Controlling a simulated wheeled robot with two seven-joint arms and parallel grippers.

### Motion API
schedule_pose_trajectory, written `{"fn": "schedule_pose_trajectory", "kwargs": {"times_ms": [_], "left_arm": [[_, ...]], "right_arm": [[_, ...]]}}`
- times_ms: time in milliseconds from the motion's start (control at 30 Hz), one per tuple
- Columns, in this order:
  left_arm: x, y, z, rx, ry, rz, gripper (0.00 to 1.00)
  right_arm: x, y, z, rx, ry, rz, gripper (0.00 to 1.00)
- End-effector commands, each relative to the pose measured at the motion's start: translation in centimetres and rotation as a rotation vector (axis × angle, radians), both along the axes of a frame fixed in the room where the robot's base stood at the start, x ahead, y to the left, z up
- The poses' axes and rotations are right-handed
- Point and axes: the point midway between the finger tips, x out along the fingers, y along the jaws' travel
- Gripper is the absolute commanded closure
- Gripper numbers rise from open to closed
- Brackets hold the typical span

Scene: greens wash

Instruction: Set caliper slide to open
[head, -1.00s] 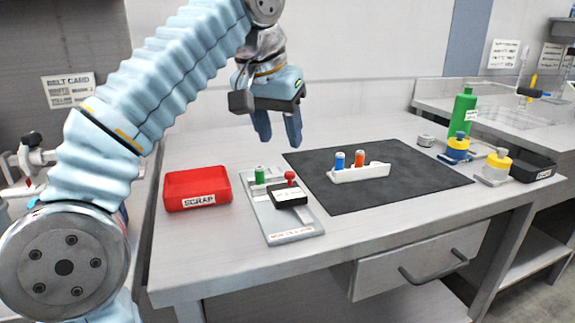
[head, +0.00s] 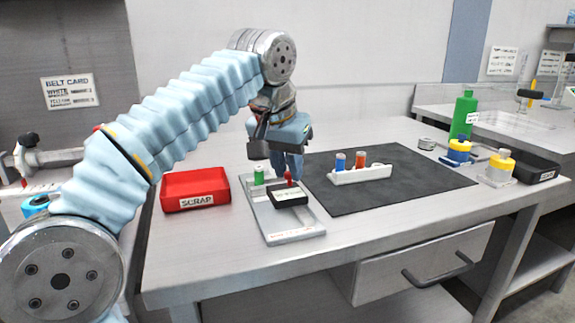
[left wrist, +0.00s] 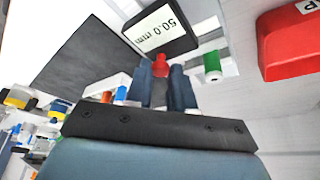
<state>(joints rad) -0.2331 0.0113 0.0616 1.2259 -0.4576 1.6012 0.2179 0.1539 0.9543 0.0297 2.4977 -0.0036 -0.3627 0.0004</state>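The caliper is a light grey board (head: 290,232) on the bench, with a black readout box (head: 288,198) on it. In the left wrist view the readout box (left wrist: 160,32) shows 50.0 mm. A red knob (head: 289,179) stands behind the box, and a green peg (head: 259,175) stands to its left. My left gripper (head: 291,172) points down at the red knob. In the left wrist view the red knob (left wrist: 160,66) shows in the gap between the two fingertips, which look apart. Whether they touch it is unclear. My right gripper is not in view.
A red SCRAP tray (head: 195,202) sits left of the caliper. A dark mat (head: 410,195) to the right holds a white rack (head: 352,177) with blue and orange pegs. A green bottle (head: 463,115) and yellow-topped items stand farther right. The bench front is clear.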

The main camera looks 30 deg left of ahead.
Motion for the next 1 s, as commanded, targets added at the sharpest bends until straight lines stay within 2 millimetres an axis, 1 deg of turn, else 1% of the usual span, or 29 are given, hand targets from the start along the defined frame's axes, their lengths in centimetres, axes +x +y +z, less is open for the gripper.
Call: {"fn": "schedule_pose_trajectory", "kwargs": {"times_ms": [33,100,133,433,700,933,967,1000], "left_arm": [[0.0,0.0,0.0,0.000,0.000,0.000,0.87],[0.0,0.0,0.0,0.000,0.000,0.000,0.98],[0.0,0.0,0.0,0.000,0.000,0.000,1.00],[-0.2,-0.2,0.0,-0.001,0.000,-0.001,1.00],[-2.3,-2.6,0.0,0.000,0.001,-0.002,1.00],[-2.3,-2.8,0.0,-0.002,0.004,-0.004,1.00],[-2.3,-2.8,0.0,-0.002,0.005,-0.004,0.74],[-2.3,-2.8,0.0,-0.002,0.005,-0.004,0.68]], "right_arm": [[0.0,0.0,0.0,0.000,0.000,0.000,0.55],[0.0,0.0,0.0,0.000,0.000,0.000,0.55],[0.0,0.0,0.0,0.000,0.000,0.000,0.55],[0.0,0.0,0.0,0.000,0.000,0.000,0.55],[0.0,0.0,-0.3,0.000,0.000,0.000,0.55],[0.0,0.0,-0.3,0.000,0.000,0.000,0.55],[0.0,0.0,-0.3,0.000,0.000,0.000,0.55],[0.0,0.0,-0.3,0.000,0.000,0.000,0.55]]}}
